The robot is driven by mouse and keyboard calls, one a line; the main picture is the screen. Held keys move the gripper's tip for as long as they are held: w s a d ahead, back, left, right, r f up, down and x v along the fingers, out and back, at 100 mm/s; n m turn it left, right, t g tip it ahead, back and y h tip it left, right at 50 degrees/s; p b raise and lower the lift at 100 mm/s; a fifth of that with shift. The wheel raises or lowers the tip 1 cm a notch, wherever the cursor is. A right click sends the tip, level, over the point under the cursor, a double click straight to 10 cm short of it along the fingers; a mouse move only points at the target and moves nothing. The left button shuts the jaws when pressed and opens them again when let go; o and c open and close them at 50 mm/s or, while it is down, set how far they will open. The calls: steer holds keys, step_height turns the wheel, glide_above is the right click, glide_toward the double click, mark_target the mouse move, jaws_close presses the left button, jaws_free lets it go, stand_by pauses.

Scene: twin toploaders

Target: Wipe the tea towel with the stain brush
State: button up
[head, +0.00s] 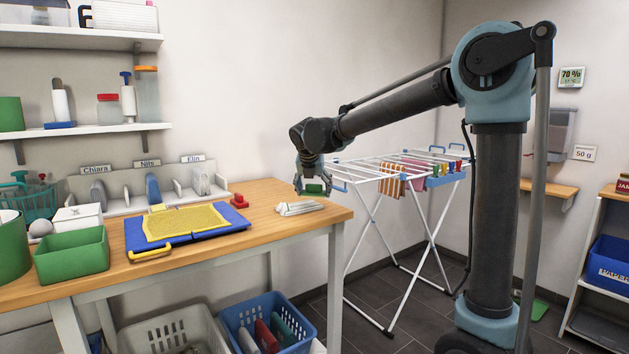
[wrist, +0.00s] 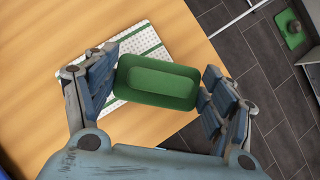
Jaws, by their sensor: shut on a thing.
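My gripper (head: 313,183) is shut on a green block-shaped brush (wrist: 158,82), which I take to be the stain brush. It also shows in the head view (head: 314,189); its bristles are hidden. In the wrist view the fingers grip it at its two short ends. A folded white cloth with green stripes (wrist: 149,40), seemingly the tea towel, lies flat near the table's right end and shows in the head view (head: 297,209). The brush hides part of it in the wrist view. In the head view the brush appears a little above and behind the cloth.
A yellow cloth lies on a blue board (head: 233,217) left of the white cloth. A red item (head: 239,201) sits behind. A green bin (head: 72,258) stands at the table's left. A drying rack (head: 398,165) stands beyond the table's right edge.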

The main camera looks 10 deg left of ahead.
steer(key=shift+r, duration=2.1)
